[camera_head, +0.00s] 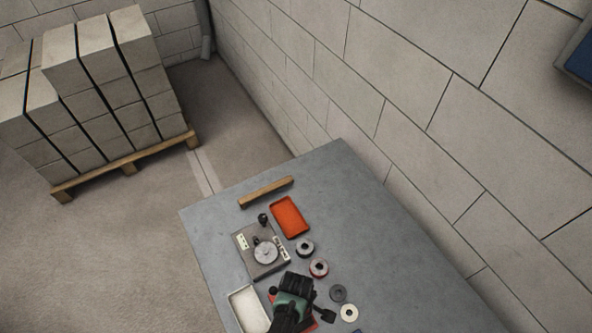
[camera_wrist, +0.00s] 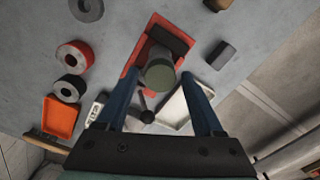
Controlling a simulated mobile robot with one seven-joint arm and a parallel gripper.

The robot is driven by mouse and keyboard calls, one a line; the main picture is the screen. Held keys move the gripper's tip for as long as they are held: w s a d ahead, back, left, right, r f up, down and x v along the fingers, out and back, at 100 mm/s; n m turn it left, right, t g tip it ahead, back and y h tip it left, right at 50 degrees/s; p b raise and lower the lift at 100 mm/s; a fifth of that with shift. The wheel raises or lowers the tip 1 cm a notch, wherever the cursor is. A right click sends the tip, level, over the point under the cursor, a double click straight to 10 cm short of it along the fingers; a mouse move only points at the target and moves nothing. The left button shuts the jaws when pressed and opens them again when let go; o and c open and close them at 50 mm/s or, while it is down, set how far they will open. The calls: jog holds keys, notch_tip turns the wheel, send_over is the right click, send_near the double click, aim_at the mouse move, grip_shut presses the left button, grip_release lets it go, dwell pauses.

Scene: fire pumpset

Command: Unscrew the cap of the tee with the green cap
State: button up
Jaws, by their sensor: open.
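In the wrist view my gripper (camera_wrist: 160,76) is open, with one finger on each side of a short upright cylinder with a dull dark-green round top, which looks like the green cap (camera_wrist: 160,75). I cannot tell whether either finger touches it. Behind it is a dark block-like part (camera_wrist: 174,38) on a red tray or base (camera_wrist: 150,28); the tee's body is mostly hidden under the cap. In the head view my dark and green wrist covers this spot, and only a little of the red base (camera_head: 312,324) shows.
A block wall (camera_head: 400,90) borders the table. The table's right side is clear.

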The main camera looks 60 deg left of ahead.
jog(key=m, duration=0.5)
jog(key=shift+m, duration=0.3)
grip_shut()
jog(key=n, duration=0.3)
jog(key=shift+r, duration=2.55)
